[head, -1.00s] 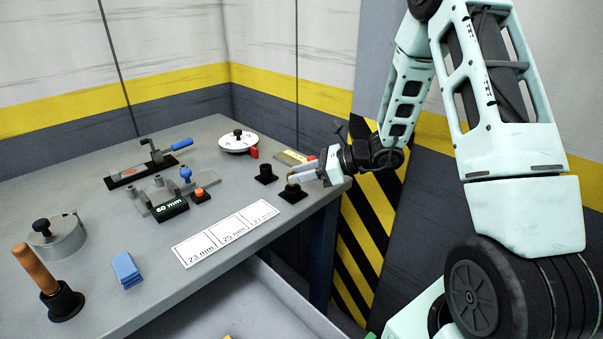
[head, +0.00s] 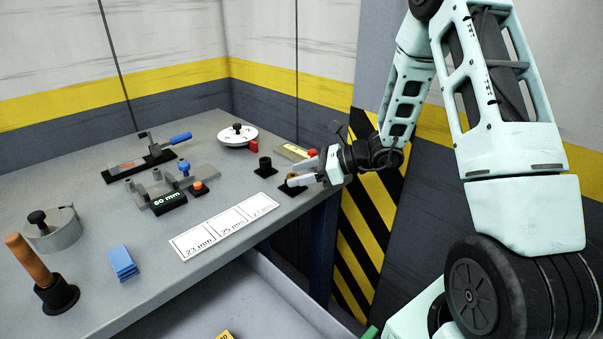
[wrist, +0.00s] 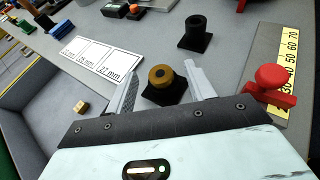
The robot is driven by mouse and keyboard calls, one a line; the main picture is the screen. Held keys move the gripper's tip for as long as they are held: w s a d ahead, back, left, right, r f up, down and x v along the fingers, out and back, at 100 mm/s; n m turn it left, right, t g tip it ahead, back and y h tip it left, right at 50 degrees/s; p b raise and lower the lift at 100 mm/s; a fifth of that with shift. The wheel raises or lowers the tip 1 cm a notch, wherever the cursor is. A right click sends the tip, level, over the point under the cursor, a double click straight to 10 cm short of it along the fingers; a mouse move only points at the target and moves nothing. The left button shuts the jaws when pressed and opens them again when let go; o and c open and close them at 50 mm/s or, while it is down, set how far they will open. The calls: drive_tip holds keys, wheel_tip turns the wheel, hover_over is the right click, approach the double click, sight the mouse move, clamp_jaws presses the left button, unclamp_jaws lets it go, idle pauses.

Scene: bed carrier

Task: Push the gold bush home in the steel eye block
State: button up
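The gold bush (wrist: 160,76) is a short ring with a dark hole, upright on a black square-based stand (wrist: 166,95) at the table's right side. It also shows small in the head view (head: 292,181). My gripper (wrist: 162,70) is open, one finger on each side of the bush, with a visible gap to the right finger. Finger contact on the left cannot be told. I cannot say for sure which part is the steel eye block; a grey metal fixture (head: 205,177) with a blue knob and a "60 mm" label stands mid-table.
A black post on a square base (wrist: 196,34) stands close behind the bush. A yellow scale (wrist: 287,75) with a red knob (wrist: 272,79) lies right of the gripper. A marked white size card (head: 222,226) lies left of it. An open grey tray (head: 270,300) is below the table front.

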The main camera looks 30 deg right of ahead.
drive_tip(key=v, duration=1.7)
drive_tip(key=shift+r, duration=0.25)
drive_tip(key=shift+s, duration=0.15)
drive_tip(key=s+a+r+n+g+h+p, duration=0.1)
drive_tip(key=s+a+n+g, duration=0.2)
drive_tip(key=a+n+g, duration=0.55)
drive_tip(key=s+a+r+n+g+h+p, duration=0.1)
drive_tip(key=s+a+n+g, duration=0.15)
drive_tip(key=a+n, duration=0.75)
drive_tip(key=s+a+r+n+t+h+p, duration=0.1)
drive_tip(key=s+a+r+n+h+p, duration=0.1)
drive_tip(key=s+a+n+h, duration=0.5)
drive_tip(key=s+a+n, duration=0.6)
drive_tip(key=a+n, duration=0.2)
drive_tip(key=shift+s+a+r+n+t+h, duration=0.15)
drive_tip(key=shift+s+a+n+t+h, duration=0.15)
drive_tip(key=shift+s+n+t, duration=0.1)
